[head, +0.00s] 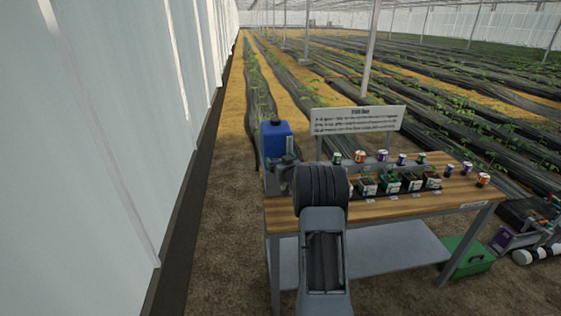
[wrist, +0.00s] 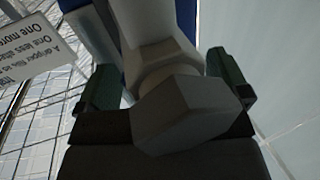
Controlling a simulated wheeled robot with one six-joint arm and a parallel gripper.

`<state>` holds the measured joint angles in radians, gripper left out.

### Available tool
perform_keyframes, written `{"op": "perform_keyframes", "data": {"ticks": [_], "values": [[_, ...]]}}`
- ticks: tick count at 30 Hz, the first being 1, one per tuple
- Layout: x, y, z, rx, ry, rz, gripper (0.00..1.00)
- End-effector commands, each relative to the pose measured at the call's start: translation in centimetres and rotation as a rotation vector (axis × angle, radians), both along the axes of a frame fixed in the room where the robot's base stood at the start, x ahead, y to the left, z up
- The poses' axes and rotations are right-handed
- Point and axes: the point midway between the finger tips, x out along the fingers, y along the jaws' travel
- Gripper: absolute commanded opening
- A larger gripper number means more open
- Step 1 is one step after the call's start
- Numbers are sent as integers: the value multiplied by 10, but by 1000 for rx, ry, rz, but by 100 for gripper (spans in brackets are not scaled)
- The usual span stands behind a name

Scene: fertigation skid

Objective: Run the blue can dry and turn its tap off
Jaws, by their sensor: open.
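The blue can (head: 276,140) stands upright at the left end of the bench, partly hidden behind my arm. A strip of its blue side (wrist: 191,17) shows at the top of the wrist view. My gripper (wrist: 165,84) is open, with one dark green finger on each side of a grey angular part (wrist: 185,112). This part looks like the can's tap, and the fingers seem apart from it. I cannot tell the tap's setting or whether liquid runs. In the head view my arm hides the tap and most of my gripper.
The wooden bench (head: 404,202) holds several small pots (head: 390,183) and small cans (head: 360,156) to the right. A sign board (head: 357,120) stands at its back. A green box (head: 468,256) is on the ground at right. Bare soil lies left of the bench, beside the white wall.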

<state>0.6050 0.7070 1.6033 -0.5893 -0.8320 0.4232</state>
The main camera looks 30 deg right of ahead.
Motion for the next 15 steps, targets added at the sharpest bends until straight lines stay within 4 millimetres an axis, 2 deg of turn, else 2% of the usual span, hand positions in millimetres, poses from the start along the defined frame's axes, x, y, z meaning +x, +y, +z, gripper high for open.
{"op": "perform_keyframes", "data": {"ticks": [2, 15], "values": [[0, 0, 0, 0, 0, 0, 91], [0, 0, 0, 0, 0, 0, 49]]}}
